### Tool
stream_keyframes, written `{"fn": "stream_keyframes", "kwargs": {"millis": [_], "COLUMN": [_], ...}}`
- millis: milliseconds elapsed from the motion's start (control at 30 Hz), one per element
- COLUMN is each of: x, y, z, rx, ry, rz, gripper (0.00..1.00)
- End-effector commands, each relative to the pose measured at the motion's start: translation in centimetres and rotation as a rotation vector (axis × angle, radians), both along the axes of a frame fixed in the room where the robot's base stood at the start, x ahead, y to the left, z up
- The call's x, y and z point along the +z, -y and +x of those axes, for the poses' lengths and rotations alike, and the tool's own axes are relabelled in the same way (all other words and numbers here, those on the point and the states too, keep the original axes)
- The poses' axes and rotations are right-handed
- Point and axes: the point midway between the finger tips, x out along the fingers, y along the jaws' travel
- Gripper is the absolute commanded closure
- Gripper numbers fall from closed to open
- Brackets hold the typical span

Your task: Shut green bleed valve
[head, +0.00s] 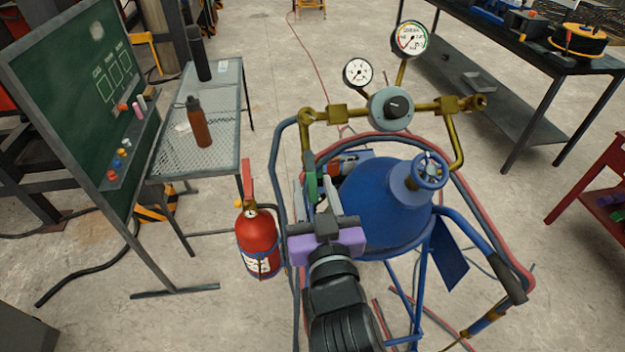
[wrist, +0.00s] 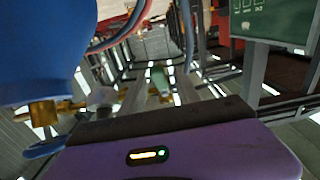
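A narrow green piece (head: 311,184), which looks like the green valve handle, stands upright below the left end of the brass manifold (head: 400,112) in the head view. My gripper (head: 326,194), with its purple housing, reaches up close beside it. I cannot tell whether they touch. The fingers are narrow and partly lost against the cart, so their opening is unclear. In the wrist view the purple housing (wrist: 180,155) fills the bottom and the fingertips do not show clearly. A pale green cylindrical shape (wrist: 159,79) shows farther off there; I cannot tell if it is the valve.
The blue tank (head: 385,205) with its blue handwheel (head: 430,170) stands right of my gripper, inside the cart's tubular frame (head: 281,165). A dial regulator and two gauges sit above. A red extinguisher (head: 258,240) hangs at left. A mesh table (head: 215,115) stands beyond.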

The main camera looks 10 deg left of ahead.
Motion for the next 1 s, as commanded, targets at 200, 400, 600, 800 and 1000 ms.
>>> {"fn": "stream_keyframes", "kwargs": {"millis": [200, 400, 600, 800, 1000], "x": [0.04, -0.01, -0.01, -0.01, -0.01], "y": [-0.38, -0.41, -0.4, -0.41, -0.4], "z": [1.36, 1.42, 1.4, 1.39, 1.39], "rx": [0.0, 0.0, 0.0, 0.0, 0.0], "ry": [0.001, 0.001, 0.001, 0.001, 0.001], "rz": [-0.001, 0.0, 0.0, 0.0, 0.0], "gripper": [0.62, 0.62, 0.91, 1.0, 1.0]}}
